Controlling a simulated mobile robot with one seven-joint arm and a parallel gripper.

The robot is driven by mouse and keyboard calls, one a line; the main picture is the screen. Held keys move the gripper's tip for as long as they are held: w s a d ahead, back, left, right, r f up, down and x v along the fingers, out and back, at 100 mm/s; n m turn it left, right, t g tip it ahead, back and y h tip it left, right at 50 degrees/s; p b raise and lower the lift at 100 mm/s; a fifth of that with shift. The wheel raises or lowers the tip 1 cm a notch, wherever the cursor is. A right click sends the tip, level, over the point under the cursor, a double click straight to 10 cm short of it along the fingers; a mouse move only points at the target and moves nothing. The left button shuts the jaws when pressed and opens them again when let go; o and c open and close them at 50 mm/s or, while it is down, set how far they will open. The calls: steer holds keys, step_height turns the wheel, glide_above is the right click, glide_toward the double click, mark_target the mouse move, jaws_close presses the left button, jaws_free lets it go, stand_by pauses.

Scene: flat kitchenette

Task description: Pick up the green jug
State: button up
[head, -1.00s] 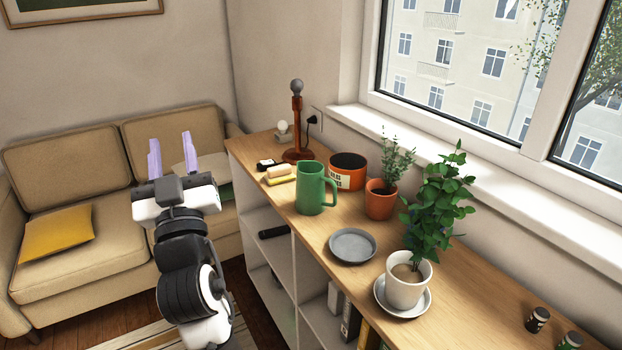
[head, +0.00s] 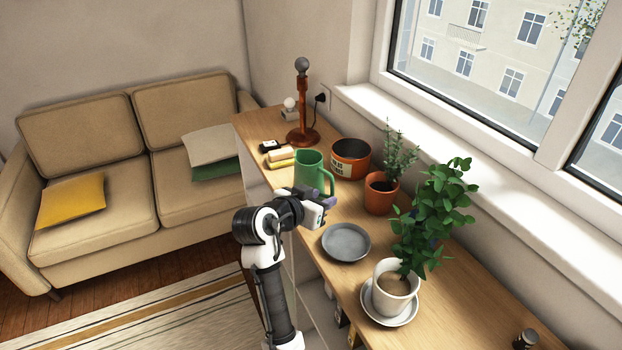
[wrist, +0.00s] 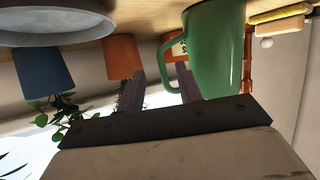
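The green jug (head: 309,167) stands upright on the wooden top of the shelf unit, its handle on the right side. In the wrist view the jug (wrist: 217,50) looms large, upside down, with its handle on the left. My gripper (head: 328,199) is in front of the jug, and partly hides its lower part in the head view. In the wrist view my gripper (wrist: 160,86) is open, with its fingers apart on either side of the handle's curve. One finger overlaps the handle opening; I cannot tell whether either finger touches.
A grey plate (head: 346,242) and a terracotta pot with a plant (head: 380,196) stand close by. An orange labelled pot (head: 350,160) is behind the jug. A potted plant on a saucer (head: 396,290) stands nearer. A wooden lamp stand (head: 302,110) is further back.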

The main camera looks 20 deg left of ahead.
steer(key=p+x, duration=0.1)
steer(key=x, duration=0.7)
steer(key=shift+a+r+p, duration=0.1)
steer(key=shift+p, duration=0.25)
jaws_close()
steer(key=shift+r, duration=0.1)
